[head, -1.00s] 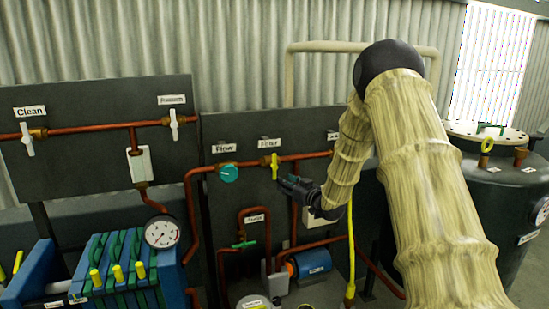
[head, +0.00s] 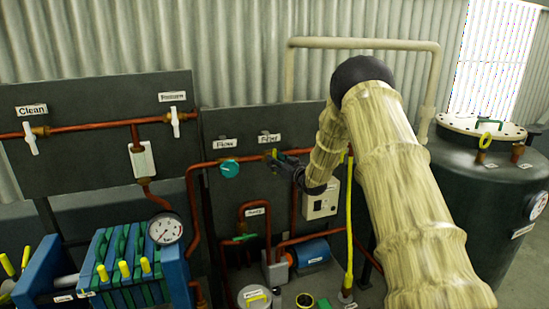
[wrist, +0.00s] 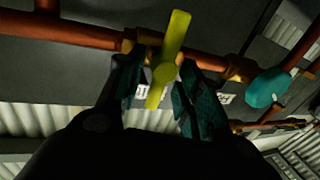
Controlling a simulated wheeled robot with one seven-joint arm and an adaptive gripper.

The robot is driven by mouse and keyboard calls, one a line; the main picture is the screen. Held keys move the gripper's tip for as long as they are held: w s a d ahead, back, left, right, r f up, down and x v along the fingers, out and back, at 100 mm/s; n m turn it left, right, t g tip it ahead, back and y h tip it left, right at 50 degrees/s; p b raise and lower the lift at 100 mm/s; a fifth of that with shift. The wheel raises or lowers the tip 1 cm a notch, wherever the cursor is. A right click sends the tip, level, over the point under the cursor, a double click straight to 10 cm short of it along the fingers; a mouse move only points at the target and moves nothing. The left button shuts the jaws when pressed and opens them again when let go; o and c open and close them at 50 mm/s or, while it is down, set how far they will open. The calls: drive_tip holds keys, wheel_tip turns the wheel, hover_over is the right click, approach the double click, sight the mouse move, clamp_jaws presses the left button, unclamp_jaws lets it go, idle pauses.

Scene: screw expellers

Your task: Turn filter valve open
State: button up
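The filter valve has a yellow bar handle (wrist: 170,45) on a copper pipe, seen large in the wrist view. In the head view only a small yellow bit of it (head: 275,152) shows under the "Filter" label (head: 269,138); my gripper hides the rest. My gripper (wrist: 158,72) is open, with one dark finger on each side of the handle's lower half. The handle stands slightly tilted in the wrist view and crosses the pipe. I cannot tell whether either finger touches it. In the head view my gripper (head: 282,158) is up at the pipe.
A teal flow knob (head: 229,168) sits close by on the same pipe, also in the wrist view (wrist: 266,87). White-handled valves (head: 174,122) are on the left panel. A dark tank (head: 480,190) stands right.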

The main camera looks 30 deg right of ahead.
drive_tip(key=shift+w, duration=0.9)
clamp_jaws()
